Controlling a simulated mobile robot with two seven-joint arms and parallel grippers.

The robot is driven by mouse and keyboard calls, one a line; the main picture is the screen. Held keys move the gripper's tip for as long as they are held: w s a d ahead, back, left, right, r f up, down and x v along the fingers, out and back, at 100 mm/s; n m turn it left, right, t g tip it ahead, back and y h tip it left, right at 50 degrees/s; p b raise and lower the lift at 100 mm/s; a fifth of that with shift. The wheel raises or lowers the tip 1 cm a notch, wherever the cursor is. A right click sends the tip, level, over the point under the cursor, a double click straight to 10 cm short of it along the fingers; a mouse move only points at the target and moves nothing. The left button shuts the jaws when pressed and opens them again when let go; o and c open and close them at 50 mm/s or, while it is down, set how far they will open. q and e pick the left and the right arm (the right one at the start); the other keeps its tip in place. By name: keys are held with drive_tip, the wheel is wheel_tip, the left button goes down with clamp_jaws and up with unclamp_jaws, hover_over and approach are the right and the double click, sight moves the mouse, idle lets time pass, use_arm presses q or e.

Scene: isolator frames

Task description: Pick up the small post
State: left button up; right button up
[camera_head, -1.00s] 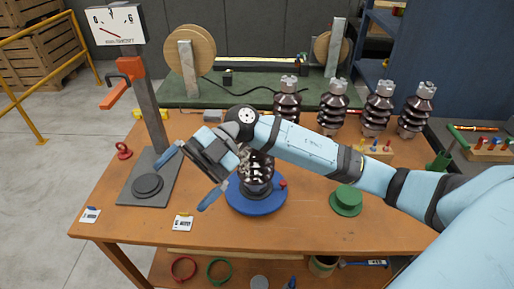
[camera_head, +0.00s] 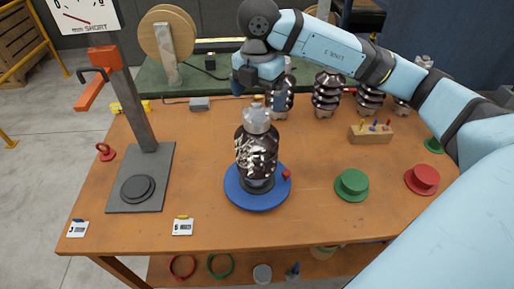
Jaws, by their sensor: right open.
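A dark brown ribbed post with a grey metal cap (camera_head: 257,150) stands upright on a blue round turntable (camera_head: 240,198). Several similar ribbed posts stand in a row at the back: the leftmost (camera_head: 283,100) is partly hidden by my right arm, then another (camera_head: 327,95), and more to the right, also partly covered. I cannot tell for sure which is the small post. My right gripper (camera_head: 258,84) is open, above the table's back edge, just left of the leftmost back post. Its fingers are partly hidden. My left gripper is not in view.
A dial stand with an orange handle (camera_head: 90,92) and grey base (camera_head: 155,188) is at left. A green knob-shaped piece (camera_head: 351,187), a red one (camera_head: 422,180) and a wooden tool block (camera_head: 371,134) are at right.

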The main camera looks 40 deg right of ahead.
sight(257, 110)
wheel_tip(257, 110, down, 2)
drive_tip(key=shift+f, duration=0.1)
drive_tip(key=shift+w+f+p, duration=0.2)
drive_tip(key=shift+f+p, duration=0.55)
drive_tip(key=shift+f, duration=2)
drive_tip(key=shift+c, duration=0.3)
clamp_jaws()
drive_tip(key=shift+w+r, duration=0.1)
drive_tip(key=shift+r, duration=0.15)
